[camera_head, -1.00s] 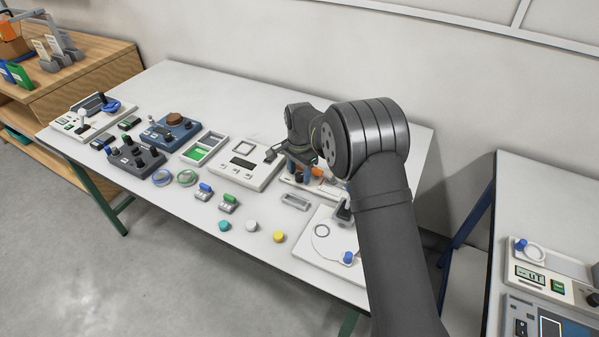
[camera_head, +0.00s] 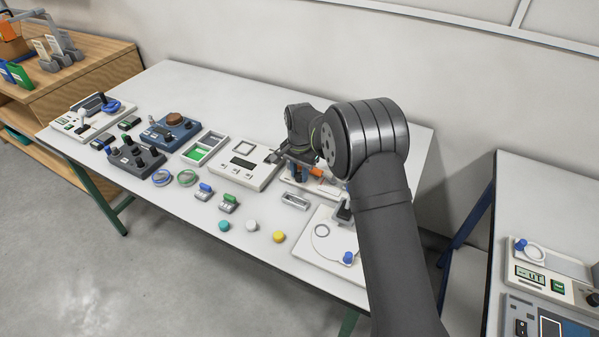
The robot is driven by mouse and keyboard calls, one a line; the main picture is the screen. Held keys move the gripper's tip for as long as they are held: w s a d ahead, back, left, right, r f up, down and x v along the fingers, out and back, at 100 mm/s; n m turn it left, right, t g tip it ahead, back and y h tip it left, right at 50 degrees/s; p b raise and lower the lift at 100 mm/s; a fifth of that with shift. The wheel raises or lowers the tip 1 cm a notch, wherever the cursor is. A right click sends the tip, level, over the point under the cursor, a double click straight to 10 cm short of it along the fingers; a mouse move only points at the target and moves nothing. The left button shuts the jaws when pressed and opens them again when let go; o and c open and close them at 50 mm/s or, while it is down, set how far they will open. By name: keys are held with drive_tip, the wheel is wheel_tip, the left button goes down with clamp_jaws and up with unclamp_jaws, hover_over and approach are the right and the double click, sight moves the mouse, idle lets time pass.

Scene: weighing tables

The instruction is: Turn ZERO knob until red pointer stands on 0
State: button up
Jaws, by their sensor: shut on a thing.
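My gripper (camera_head: 300,174) points down at a small white device (camera_head: 314,190) near the back right of the table, behind a grey handle-like piece. It is shut on a small part there, which I take to be the ZERO knob; the fingers and arm hide the knob itself. An orange part (camera_head: 318,172) of the device shows just right of the fingers. The red pointer and its 0 mark cannot be made out, so I cannot tell where the pointer stands.
A white scale (camera_head: 243,163) stands just left of the gripper. A white plate with a ring and blue knob (camera_head: 348,257) lies in front, partly behind my arm. Teal, white and yellow caps (camera_head: 279,237) line the front edge. The table's back left is clear.

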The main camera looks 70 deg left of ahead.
sight(300, 175)
idle(0.3)
drive_tip(key=o, duration=1)
drive_tip(key=shift+r, duration=0.1)
wheel_tip(300, 175, up, 17)
drive_tip(key=shift+r, duration=0.15)
wheel_tip(300, 175, down, 18)
drive_tip(key=shift+r, duration=0.25)
drive_tip(key=shift+r, duration=0.1)
idle(0.3)
